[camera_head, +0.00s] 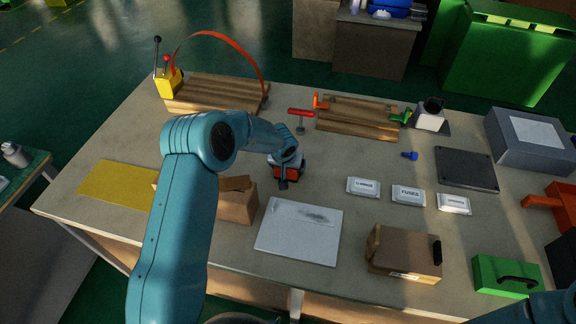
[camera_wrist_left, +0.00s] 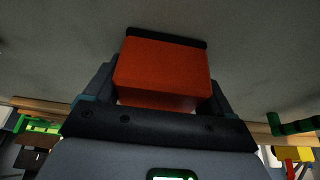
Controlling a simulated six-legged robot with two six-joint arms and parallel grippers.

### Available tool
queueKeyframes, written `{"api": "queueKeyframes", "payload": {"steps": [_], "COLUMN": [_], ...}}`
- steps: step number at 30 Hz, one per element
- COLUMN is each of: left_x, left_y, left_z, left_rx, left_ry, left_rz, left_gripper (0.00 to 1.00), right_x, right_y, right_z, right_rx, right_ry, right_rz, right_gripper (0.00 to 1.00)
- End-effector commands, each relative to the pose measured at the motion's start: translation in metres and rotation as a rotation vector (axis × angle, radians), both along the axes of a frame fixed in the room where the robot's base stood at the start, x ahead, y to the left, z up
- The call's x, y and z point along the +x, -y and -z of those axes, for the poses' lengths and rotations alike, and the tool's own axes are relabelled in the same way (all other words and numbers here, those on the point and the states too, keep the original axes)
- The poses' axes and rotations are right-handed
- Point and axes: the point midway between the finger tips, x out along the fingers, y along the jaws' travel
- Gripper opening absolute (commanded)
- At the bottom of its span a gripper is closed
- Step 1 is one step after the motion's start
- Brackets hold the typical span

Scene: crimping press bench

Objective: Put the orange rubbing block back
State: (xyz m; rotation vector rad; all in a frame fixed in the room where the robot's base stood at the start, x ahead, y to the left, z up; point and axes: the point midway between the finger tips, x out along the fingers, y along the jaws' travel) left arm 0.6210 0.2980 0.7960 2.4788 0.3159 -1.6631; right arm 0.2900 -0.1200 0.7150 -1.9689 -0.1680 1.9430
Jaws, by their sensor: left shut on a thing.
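The orange rubbing block (camera_wrist_left: 162,72) fills the space between the fingers of my left gripper (camera_wrist_left: 160,88) in the left wrist view. A dark strip runs along the block's far edge. In the head view my left gripper (camera_head: 287,172) is shut on the block over the middle of the bench, just behind a pale sheet (camera_head: 290,240) with a dark smudge. The wrist and fingers hide most of the block there. I cannot tell whether it touches the bench top. My right gripper is not in view.
A brown box (camera_head: 237,206) and yellow mat (camera_head: 125,185) lie left. White labelled packs (camera_head: 408,196) lie right of the block. A red-handled tool (camera_head: 301,113) and wooden boards (camera_head: 358,120) are behind. A cardboard box (camera_head: 403,258) and green case (camera_head: 507,273) stand front right.

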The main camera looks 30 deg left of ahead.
Motion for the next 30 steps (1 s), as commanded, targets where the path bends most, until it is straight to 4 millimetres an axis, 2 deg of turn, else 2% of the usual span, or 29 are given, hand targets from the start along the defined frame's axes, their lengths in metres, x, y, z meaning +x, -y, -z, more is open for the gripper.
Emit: {"api": "queueKeyframes", "payload": {"steps": [1,2,3,12,17,24,30], "left_x": [0.0,0.0,0.0,0.0,-0.009,-0.03,-0.041], "left_y": [0.0,0.0,0.0,0.0,0.003,0.008,0.011], "left_z": [0.001,0.002,0.002,0.0,-0.028,-0.081,-0.107], "left_rx": [0.0,-0.001,0.0,0.0,0.001,0.001,0.0], "left_ry": [-0.001,-0.002,-0.001,0.001,0.001,0.002,0.0], "left_rz": [0.0,0.0,0.0,-0.001,0.001,0.001,0.0], "left_gripper": [0.26,0.87,1.0,1.0,1.0,1.0,1.0], "right_x": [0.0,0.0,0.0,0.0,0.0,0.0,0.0], "right_y": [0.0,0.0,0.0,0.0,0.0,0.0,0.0], "right_z": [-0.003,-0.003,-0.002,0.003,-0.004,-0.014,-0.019], "right_rx": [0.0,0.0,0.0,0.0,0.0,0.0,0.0], "right_ry": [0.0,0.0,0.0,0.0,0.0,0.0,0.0], "right_rz": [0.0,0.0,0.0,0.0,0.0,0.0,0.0], "right_gripper": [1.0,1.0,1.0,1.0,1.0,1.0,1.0]}}
